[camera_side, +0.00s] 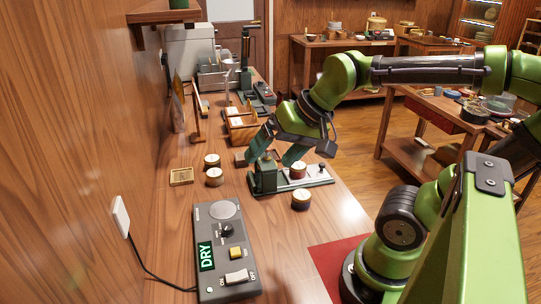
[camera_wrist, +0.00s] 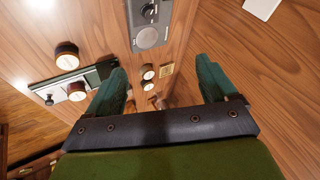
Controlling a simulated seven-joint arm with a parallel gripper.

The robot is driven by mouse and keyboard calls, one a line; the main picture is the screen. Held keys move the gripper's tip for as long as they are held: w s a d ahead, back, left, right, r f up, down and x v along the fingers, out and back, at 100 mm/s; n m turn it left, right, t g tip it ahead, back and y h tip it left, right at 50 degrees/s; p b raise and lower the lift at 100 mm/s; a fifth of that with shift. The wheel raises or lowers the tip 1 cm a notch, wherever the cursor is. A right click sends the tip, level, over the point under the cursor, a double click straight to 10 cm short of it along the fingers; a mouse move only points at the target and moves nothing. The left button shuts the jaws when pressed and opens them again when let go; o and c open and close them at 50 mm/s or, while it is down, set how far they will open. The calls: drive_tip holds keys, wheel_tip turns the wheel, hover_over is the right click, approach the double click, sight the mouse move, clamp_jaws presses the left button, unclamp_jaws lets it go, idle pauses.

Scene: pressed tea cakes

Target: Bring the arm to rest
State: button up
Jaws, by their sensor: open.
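My gripper (camera_side: 278,150) is at the end of the green arm, above the wooden bench and close behind the green press-like fixture (camera_side: 318,181). In the wrist view its two teal fingers (camera_wrist: 162,75) stand wide apart with nothing between them in their grip. A round dark-sided cake (camera_side: 298,169) sits on the fixture, and another (camera_side: 301,199) stands on the bench in front of it. Two more round cakes, one behind (camera_side: 212,160) and one in front (camera_side: 214,177), stand to the left. The gripper partly covers the bench behind the fixture.
A grey control box (camera_side: 225,250) reading DRY lies at the near bench, its cable running to a wall plate (camera_side: 120,216). A small wooden tray (camera_side: 181,176) and a wooden rack (camera_side: 240,128) stand on the bench. The wood wall bounds the left. Bare bench lies right of the box.

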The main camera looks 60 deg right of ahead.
drive_tip(key=s+a+n, duration=0.1)
drive_tip(key=n, duration=0.1)
drive_tip(key=shift+s+a+f+n+t, duration=0.2)
drive_tip(key=shift+s+a+n+t, duration=0.1)
drive_tip(key=shift+s+a+n, duration=0.1)
